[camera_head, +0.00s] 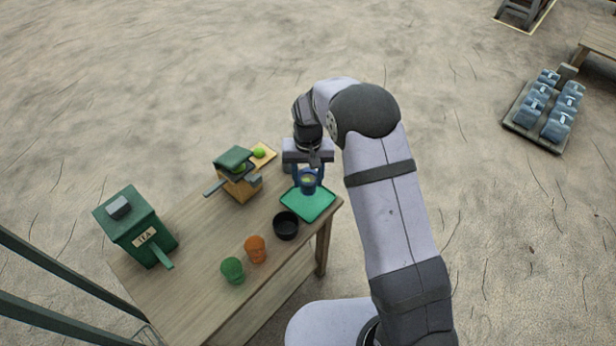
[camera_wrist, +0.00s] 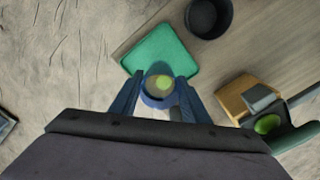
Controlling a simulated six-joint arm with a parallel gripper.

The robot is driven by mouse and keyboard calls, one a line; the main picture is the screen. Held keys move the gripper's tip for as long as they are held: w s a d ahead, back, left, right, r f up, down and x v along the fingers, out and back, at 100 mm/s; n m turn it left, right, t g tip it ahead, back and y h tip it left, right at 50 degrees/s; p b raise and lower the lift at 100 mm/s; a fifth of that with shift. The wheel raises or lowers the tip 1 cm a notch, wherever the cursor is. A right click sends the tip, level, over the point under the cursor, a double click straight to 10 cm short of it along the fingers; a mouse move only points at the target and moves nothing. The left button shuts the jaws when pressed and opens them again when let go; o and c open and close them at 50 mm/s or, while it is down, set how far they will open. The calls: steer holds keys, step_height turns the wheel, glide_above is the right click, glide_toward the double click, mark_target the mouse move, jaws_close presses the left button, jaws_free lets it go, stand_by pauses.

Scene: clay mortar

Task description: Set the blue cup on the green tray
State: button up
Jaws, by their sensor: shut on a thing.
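The blue cup (camera_head: 308,186) is between the fingers of my gripper (camera_head: 309,174), which is shut on it. In the wrist view the cup (camera_wrist: 159,88) shows from above with something yellow-green inside, between the blue fingers of my gripper (camera_wrist: 156,95). The green tray (camera_head: 318,205) lies at the table's right corner. The cup is over the tray's back part in the head view and overlaps the edge of the tray (camera_wrist: 160,52) in the wrist view. I cannot tell whether the cup touches the tray.
A black bowl (camera_head: 286,225) stands close in front of the tray. An orange cup (camera_head: 255,249) and a green cup (camera_head: 232,270) stand nearer the front. A wooden box with a green lid (camera_head: 235,158) and a green tea box (camera_head: 136,227) stand to the left on the wooden table (camera_head: 205,235).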

steer(key=shift+f+b, duration=1.25)
steer(key=shift+f, duration=1)
steer(key=o, duration=1.3)
steer(key=shift+r, duration=0.15)
steer(key=shift+r+p, duration=3.2)
steer(key=shift+r, duration=0.7)
